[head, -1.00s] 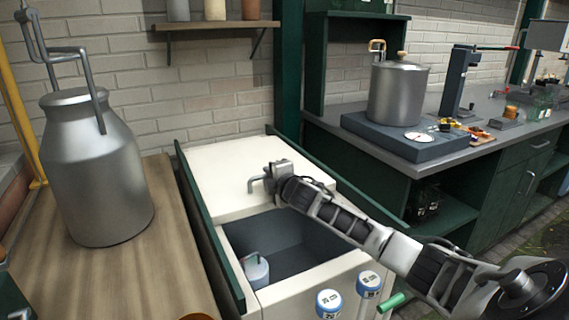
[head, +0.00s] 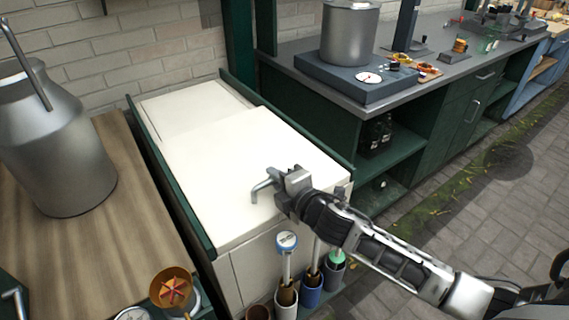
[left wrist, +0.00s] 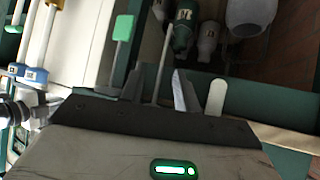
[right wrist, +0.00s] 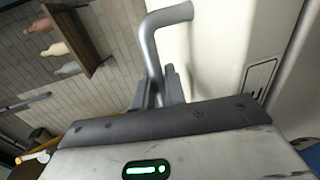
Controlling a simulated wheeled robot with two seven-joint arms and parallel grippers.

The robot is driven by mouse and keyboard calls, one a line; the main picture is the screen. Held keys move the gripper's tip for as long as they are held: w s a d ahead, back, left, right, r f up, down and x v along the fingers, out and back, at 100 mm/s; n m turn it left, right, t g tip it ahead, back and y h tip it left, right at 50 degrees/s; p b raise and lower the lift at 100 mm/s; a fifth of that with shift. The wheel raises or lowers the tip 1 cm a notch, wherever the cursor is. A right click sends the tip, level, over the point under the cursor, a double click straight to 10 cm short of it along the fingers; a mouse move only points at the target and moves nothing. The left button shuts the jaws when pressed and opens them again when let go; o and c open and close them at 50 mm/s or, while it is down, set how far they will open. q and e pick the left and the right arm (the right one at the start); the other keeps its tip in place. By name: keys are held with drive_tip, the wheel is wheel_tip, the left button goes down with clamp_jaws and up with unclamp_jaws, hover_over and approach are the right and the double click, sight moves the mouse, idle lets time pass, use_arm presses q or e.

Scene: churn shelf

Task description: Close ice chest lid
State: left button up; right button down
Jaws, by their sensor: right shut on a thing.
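The ice chest (head: 243,270) is a cream box with green side rails. Its cream sliding lid (head: 250,150) lies flat over the front part, and no dark opening shows. A bent grey metal handle (head: 262,186) stands near the lid's front edge; it also fills the top of the right wrist view (right wrist: 150,45). My right gripper (head: 279,183) is shut on this handle. My left gripper (left wrist: 157,88) is outside the head view. In the left wrist view its fingers are apart, with a thin rod and bottles beyond them.
A milk can (head: 60,150) stands on the wooden counter (head: 140,240) at left. Blue-capped and green-topped tools (head: 287,242) stand in holders before the chest. A green shelf unit (head: 420,130) with a pot (head: 349,35) is at right. Paved floor (head: 500,220) is open at right.

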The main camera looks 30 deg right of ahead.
drive_tip(key=shift+s+f, duration=0.1)
idle(0.3)
drive_tip(key=c, duration=1.5)
unclamp_jaws()
drive_tip(key=shift+s, duration=0.1)
drive_tip(key=shift+d, duration=0.1)
drive_tip(key=shift+s, duration=0.15)
drive_tip(key=b+v, duration=0.1)
drive_tip(key=v, duration=1.4)
drive_tip(key=shift+s+d+r, duration=0.2)
drive_tip(key=shift+s, duration=0.15)
drive_tip(key=shift+f, duration=0.1)
drive_tip(key=s+a+f+m+g, duration=0.1)
drive_tip(key=s+a+f+m, duration=0.1)
drive_tip(key=f+m, duration=0.3)
drive_tip(key=s+a+f+m+g, duration=0.2)
drive_tip(key=a+f+m, duration=0.2)
drive_tip(key=f+m, duration=0.1)
drive_tip(key=s+a+f+m+g, duration=0.2)
drive_tip(key=a+f+m, duration=0.1)
drive_tip(key=f+m, duration=0.3)
drive_tip(key=shift+s+a+m+y, duration=0.25)
drive_tip(key=shift+s+m+y, duration=0.15)
drive_tip(key=shift+m, duration=0.3)
